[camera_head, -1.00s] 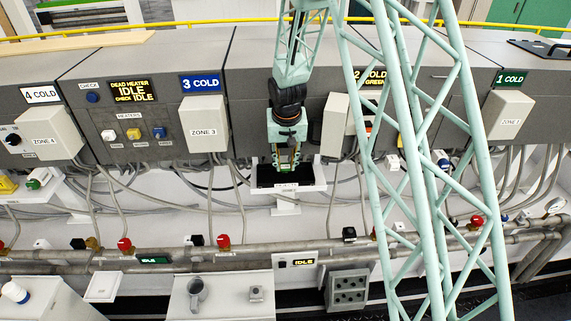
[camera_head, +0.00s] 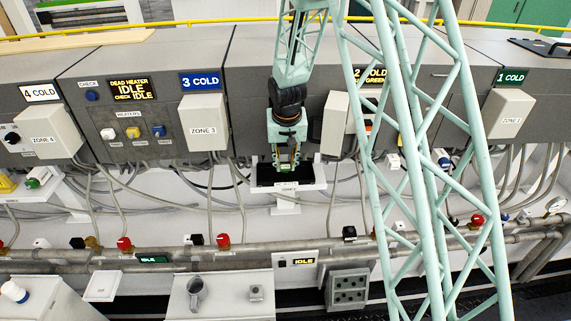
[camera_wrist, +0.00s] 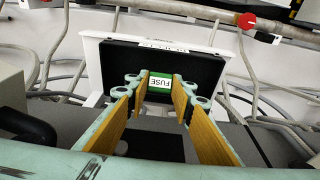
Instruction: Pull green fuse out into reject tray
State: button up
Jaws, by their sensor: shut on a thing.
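My gripper (camera_head: 286,165) hangs at the reject tray (camera_head: 310,188), below the grey machine front. In the wrist view, its two yellow-padded fingers (camera_wrist: 160,88) are shut on the green fuse (camera_wrist: 159,86). The fuse has a white label reading FUSE and sits between the fingertips. The tray also shows in the wrist view, with a black inside (camera_wrist: 112,62) and a white rim. The fuse is over the black inside; I cannot tell whether it touches the bottom. In the head view the fuse is small, a green spot at the fingertips.
The zone 3 box (camera_head: 204,123) and the zone 2 box (camera_head: 336,123) stand out on either side of my gripper. Grey cables loop around the tray. Pipes with red-capped valves (camera_head: 224,242) run below. The white wall under the tray is fairly clear.

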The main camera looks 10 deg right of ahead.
jog(key=shift+f+b, duration=0.35)
jog(key=shift+f, duration=0.1)
jog(key=o, duration=1)
jog(key=shift+r, duration=0.15)
jog(key=shift+v, duration=5.9)
